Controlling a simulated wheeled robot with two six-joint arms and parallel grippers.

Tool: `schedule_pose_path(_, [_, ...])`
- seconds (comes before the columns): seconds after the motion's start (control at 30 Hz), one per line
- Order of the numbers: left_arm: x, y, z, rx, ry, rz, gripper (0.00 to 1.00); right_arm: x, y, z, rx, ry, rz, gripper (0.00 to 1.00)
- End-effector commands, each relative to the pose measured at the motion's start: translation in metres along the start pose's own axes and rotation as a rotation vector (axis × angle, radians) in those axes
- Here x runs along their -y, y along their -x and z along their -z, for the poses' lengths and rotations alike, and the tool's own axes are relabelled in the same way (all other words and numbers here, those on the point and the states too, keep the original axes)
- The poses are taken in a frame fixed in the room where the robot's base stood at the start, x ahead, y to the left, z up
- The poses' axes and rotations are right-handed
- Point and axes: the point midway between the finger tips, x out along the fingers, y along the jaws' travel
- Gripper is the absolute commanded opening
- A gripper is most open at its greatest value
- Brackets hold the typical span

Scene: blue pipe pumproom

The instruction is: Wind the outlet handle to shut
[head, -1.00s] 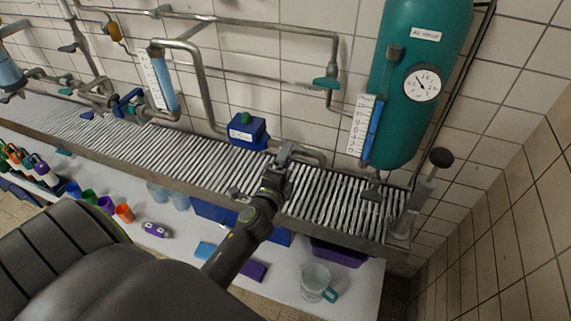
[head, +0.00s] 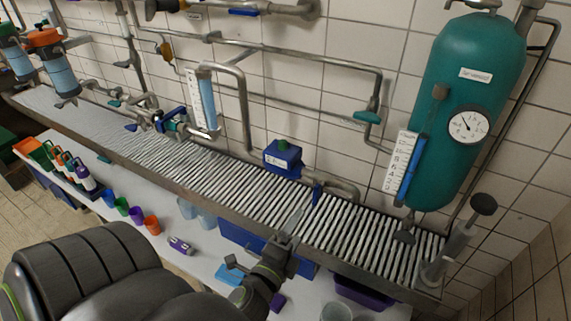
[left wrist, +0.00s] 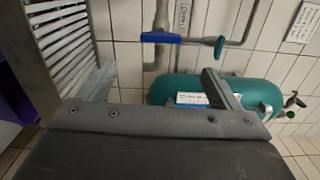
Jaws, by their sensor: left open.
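A slim blue lever handle (head: 317,193) stands upright on the low pipe just right of the blue pump box (head: 283,158). I cannot read a label that names the outlet handle. My left gripper (head: 298,216) is over the grating's front part, below and left of the blue lever, apart from it. In the left wrist view its two fingers (left wrist: 160,82) are wide apart with nothing between them. My right gripper is out of view.
A teal tank (head: 470,105) with a gauge (head: 468,125) stands right. A teal valve handle (head: 367,116) sits on the pipe left of it. A black-knobbed lever (head: 483,204) rises at the right end of the ribbed grating (head: 220,180). Cups and boxes stand on the white shelf below.

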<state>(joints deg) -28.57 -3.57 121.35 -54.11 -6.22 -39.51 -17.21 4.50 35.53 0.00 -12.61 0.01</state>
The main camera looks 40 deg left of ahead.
Motion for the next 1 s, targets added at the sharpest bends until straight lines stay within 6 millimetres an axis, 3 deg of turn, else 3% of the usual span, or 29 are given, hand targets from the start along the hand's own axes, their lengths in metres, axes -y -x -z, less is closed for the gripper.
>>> schedule_pose_path(0.1, [-0.002, 0.019, -0.001, 0.003, 0.000, -0.003, 0.85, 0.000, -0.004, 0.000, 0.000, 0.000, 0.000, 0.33])
schedule_pose_path(0.3, [-0.001, 0.037, 0.000, 0.002, 0.000, -0.001, 0.85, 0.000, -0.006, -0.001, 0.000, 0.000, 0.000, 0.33])
schedule_pose_path(1.0, [0.000, 0.042, 0.000, 0.000, 0.000, -0.001, 0.85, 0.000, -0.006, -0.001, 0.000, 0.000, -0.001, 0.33])
